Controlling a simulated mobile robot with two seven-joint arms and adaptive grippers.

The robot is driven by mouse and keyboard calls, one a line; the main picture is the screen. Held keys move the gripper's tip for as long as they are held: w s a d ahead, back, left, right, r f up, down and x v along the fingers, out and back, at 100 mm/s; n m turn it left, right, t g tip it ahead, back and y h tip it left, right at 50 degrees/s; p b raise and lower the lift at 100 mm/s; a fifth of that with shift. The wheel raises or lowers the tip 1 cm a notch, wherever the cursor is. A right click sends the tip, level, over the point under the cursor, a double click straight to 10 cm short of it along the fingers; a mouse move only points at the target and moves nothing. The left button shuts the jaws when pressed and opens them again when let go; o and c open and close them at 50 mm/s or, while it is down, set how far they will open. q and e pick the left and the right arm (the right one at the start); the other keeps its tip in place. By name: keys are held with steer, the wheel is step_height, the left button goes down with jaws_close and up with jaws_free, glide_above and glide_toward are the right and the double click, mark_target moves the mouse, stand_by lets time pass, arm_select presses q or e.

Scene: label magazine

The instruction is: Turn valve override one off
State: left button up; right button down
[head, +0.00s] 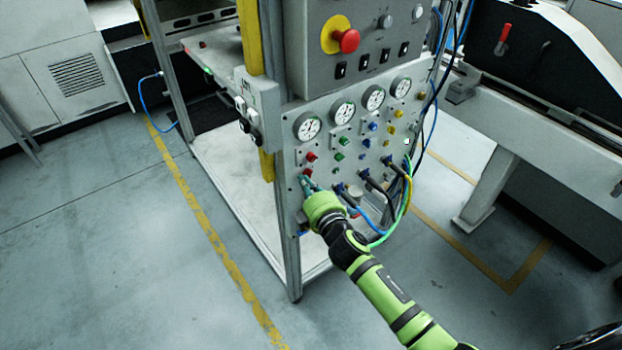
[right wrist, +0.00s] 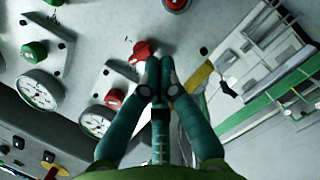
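The grey valve panel (head: 325,150) stands upright on a metal frame, with columns of red, green, blue and yellow knobs below round gauges. In the left column are a red knob (head: 311,157) and a lower red one (head: 307,172). My right gripper (head: 307,184) is at the panel's lower left. In the right wrist view its fingers (right wrist: 160,68) are together, with their tips beside a red valve knob (right wrist: 140,50); I cannot tell whether they touch it. Another red knob (right wrist: 115,97) is left of the fingers. No valve label is readable. My left gripper is not in view.
Cables (head: 375,215) plug into the panel's lower part, right of my gripper. A red emergency button (head: 346,40) is on the box above. A yellow-edged post (head: 264,100) stands left of the panel. Open floor (head: 110,230) lies to the left.

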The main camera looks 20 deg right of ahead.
steer(key=shift+d+f+n+t+b, duration=0.1)
steer(key=shift+f+n+t+b, duration=0.15)
steer(key=shift+n+b, duration=0.55)
steer(key=shift+f+n+t+b, duration=0.2)
steer(key=shift+n+b, duration=0.45)
steer(key=shift+n, duration=0.2)
steer(key=shift+d+f+n+t+b, duration=0.1)
steer(key=shift+f+n+t+b, duration=0.15)
steer(key=shift+n+b, duration=0.55)
steer(key=shift+r, duration=0.1)
